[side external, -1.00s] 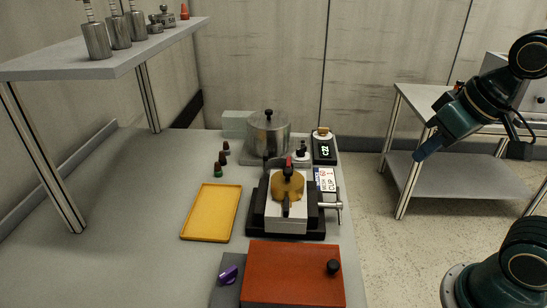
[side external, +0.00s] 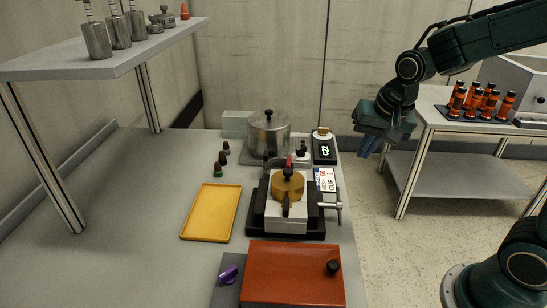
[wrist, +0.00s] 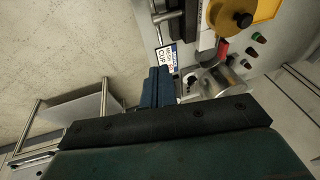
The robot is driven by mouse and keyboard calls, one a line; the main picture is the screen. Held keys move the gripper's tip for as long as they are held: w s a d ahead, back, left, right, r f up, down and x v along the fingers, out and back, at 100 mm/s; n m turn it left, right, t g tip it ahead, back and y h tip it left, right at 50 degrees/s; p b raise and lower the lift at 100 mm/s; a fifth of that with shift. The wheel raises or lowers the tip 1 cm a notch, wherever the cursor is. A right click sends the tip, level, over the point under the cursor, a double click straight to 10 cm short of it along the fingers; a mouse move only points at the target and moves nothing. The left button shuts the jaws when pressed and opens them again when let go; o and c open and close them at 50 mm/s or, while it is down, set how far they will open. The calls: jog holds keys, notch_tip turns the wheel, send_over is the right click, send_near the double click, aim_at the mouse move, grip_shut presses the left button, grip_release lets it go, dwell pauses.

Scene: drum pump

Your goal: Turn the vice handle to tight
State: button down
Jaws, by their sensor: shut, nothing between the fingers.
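The vice (side external: 306,224) has a black base and pale jaws and stands on the grey bench. A brass-coloured round part with a black knob (side external: 287,185) sits in it. The vice handle (side external: 338,205) is a silver bar with a cross-piece at the vice's right side; it also shows at the top of the wrist view (wrist: 168,16). My gripper (side external: 370,150) is shut and empty, in the air right of the bench and behind the handle, clear of it. In the wrist view its blue fingers (wrist: 157,85) are together.
A yellow tray (side external: 211,212) lies left of the vice, and an orange-red box (side external: 292,274) stands in front. Space right of the handle is open.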

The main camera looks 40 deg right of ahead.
jog(key=shift+f, duration=0.15)
send_near(339, 206)
jog(key=shift+w+d+f, duration=0.65)
jog(key=shift+w+f, duration=0.25)
jog(key=shift+f, duration=0.05)
jog(key=shift+w+d+f, duration=0.65)
jog(key=shift+w+f, duration=0.25)
jog(key=shift+f, duration=0.05)
jog(key=shift+w+d+f, duration=0.6)
jog(key=shift+w+f, duration=0.3)
jog(key=shift+w+d+f+g+y, duration=0.25)
jog(key=shift+g+y, duration=0.15)
jog(key=shift+g, duration=0.1)
jog(key=shift+w+d+f+g+y, duration=0.2)
jog(key=shift+f+g+y, duration=0.1)
jog(key=shift+g+y, duration=0.3)
jog(key=shift+w+d+f+g+y, duration=0.1)
jog(key=shift+d+f+g+y, duration=0.15)
jog(key=shift+g+y, duration=0.35)
jog(key=f+g+y, duration=0.2)
jog(key=g+y, duration=0.1)
jog(key=shift+w+d+m, duration=0.15)
jog(key=shift+w+m, duration=0.1)
jog(key=shift+m, duration=0.15)
jog(key=shift+f, duration=0.25)
